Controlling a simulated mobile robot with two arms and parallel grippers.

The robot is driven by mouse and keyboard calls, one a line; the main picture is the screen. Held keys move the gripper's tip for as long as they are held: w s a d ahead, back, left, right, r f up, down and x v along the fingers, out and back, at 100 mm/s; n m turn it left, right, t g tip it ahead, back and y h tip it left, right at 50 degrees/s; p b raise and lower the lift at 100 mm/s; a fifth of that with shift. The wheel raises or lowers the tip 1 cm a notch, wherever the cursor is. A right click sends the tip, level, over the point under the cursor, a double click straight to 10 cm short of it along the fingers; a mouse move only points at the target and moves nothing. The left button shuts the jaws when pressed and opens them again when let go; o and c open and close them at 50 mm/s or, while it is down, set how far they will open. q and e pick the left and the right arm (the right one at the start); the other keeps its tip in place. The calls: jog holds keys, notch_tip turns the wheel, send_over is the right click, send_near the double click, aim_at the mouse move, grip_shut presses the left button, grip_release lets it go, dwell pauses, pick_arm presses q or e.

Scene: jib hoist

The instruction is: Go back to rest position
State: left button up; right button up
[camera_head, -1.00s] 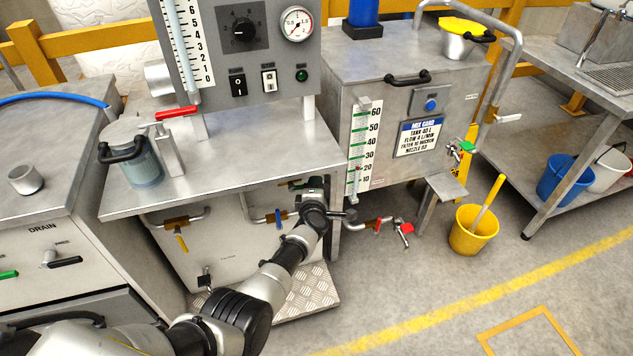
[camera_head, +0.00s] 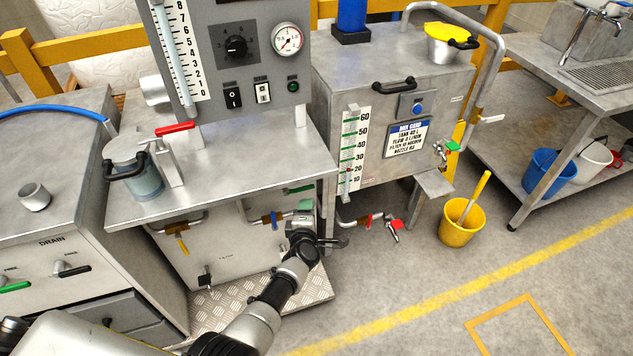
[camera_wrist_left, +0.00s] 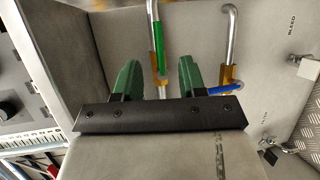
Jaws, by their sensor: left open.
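My left gripper (camera_head: 301,205) is in front of the lower panel of the middle bench, below its right end. Its green fingers show clearly in the left wrist view (camera_wrist_left: 158,70), apart with nothing gripped. A green valve lever (camera_wrist_left: 158,45) appears between and beyond the fingertips, and a blue valve lever (camera_wrist_left: 224,90) lies just right of the right finger. In the head view the green lever (camera_head: 300,189) is just above the gripper and the blue lever (camera_head: 277,219) is to its left. My right gripper is not in view.
The middle bench top (camera_head: 250,160) overhangs the valves. A yellow-handled valve (camera_head: 181,243) is left, a red-handled valve (camera_head: 393,226) right. A tank (camera_head: 400,90) and yellow bucket (camera_head: 462,223) stand to the right. The floor (camera_head: 400,290) in front is clear.

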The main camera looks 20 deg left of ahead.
pick_arm(q)
jog(key=s+f+m+g+h+p, duration=0.2)
jog(key=s+f+m+g+h, duration=0.3)
jog(key=s+f+m, duration=1.2)
jog(key=s+a+f+m+g, duration=0.2)
jog(key=s+f+g, duration=0.1)
jog(key=s, duration=0.9)
jog(key=s+a+f+m+g+y+p, duration=0.1)
jog(key=s+a+f+m+g, duration=0.1)
jog(key=s, duration=1)
jog(key=s+a+f+m+g+y, duration=0.1)
jog(key=s+f+g, duration=0.3)
jog(key=s, duration=0.8)
notch_tip(320, 180, down, 2)
jog(key=shift+s+a+m+g, duration=0.3)
jog(key=shift+a+m, duration=0.15)
jog(key=shift+m, duration=0.35)
jog(key=shift+c, duration=0.5)
